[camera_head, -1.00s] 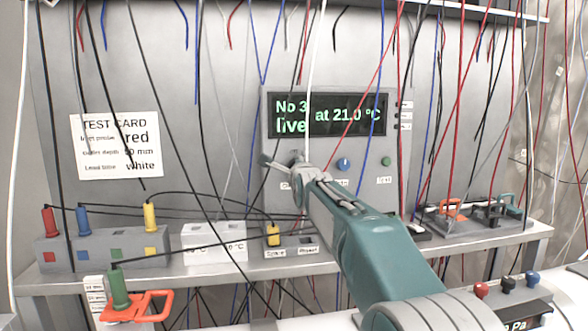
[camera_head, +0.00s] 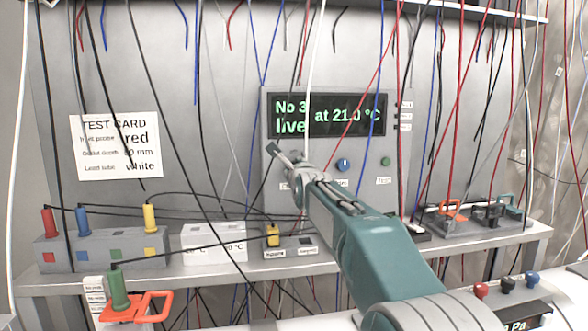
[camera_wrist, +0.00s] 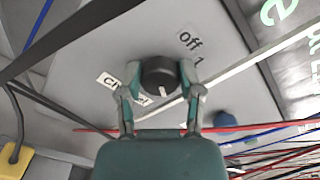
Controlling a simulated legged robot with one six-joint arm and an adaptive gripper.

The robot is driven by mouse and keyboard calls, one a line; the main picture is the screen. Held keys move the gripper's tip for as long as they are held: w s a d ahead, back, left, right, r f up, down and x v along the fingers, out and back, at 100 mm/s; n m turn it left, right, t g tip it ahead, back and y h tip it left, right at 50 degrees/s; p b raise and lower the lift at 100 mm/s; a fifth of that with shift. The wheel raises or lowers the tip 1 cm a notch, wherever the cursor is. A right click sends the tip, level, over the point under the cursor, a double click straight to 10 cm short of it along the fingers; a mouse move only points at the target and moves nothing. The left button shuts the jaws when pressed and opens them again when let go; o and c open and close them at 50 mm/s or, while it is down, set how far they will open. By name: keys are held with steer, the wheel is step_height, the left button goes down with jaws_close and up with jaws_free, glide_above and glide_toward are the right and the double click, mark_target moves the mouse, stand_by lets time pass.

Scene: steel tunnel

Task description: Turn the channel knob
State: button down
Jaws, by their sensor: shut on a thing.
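The channel knob (camera_wrist: 160,72) is a dark round knob on the grey instrument panel (camera_head: 275,110). In the wrist view, my gripper (camera_wrist: 159,78) has one finger on each side of it and is shut on it. A white mark on the knob points down in that view, away from the printed "off" and "1". A partly covered "channel" label (camera_wrist: 110,80) lies beside the left finger. In the head view, my gripper (camera_head: 288,160) is at the panel's left side and hides the knob. The green display (camera_head: 325,116) reads "No 3 live at 21.0 °C".
A blue knob (camera_head: 343,165) and a green button (camera_head: 386,161) sit to the right on the panel. Many thin cables hang around the arm, and a white one (camera_wrist: 250,60) crosses close to the knob. A yellow plug (camera_head: 273,236) stands below.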

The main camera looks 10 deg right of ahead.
steer(key=shift+w+f, duration=0.1)
steer(key=shift+f, duration=0.4)
steer(key=shift+c, duration=1.3)
jaws_free()
steer(key=shift+r, duration=0.2)
steer(key=shift+r, duration=0.1)
steer(key=s, duration=1.2)
